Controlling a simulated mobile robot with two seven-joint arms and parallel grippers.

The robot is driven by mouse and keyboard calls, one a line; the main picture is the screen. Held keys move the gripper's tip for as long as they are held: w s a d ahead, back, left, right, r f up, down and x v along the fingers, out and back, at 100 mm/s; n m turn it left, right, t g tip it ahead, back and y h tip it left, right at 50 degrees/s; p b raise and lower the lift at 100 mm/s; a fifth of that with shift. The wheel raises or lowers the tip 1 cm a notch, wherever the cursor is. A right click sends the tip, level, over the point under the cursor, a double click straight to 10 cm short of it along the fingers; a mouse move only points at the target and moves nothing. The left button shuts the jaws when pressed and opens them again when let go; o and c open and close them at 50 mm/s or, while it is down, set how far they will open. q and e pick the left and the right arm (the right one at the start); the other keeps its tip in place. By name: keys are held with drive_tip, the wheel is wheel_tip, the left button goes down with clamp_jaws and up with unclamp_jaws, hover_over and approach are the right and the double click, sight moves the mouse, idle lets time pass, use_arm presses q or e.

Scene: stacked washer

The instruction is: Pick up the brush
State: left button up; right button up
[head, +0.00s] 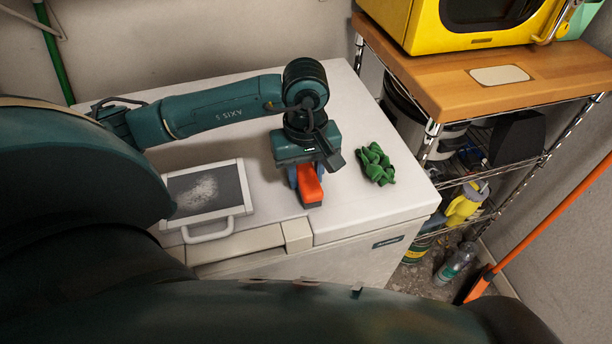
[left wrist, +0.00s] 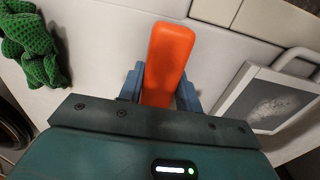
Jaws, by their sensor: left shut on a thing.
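The brush (head: 309,183) has an orange body and sits at the front part of the white washer top (head: 345,210). It also shows in the left wrist view (left wrist: 168,55), where its orange top lies between two blue fingers. My left gripper (head: 306,190) points down over the brush and is shut on it, one finger on each side. The underside of the brush is mostly hidden, and I cannot tell whether it touches the washer top. My right gripper is not in view.
A green crumpled cloth (head: 376,164) lies right of the brush. A grey lint screen with a handle (head: 208,195) lies to the left. A wire shelf with a wooden top (head: 480,85) and a yellow microwave (head: 470,22) stands at the right.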

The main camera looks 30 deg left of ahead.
sight(306, 171)
use_arm(q)
wheel_tip(306, 171, up, 10)
drive_tip(key=shift+b, duration=0.3)
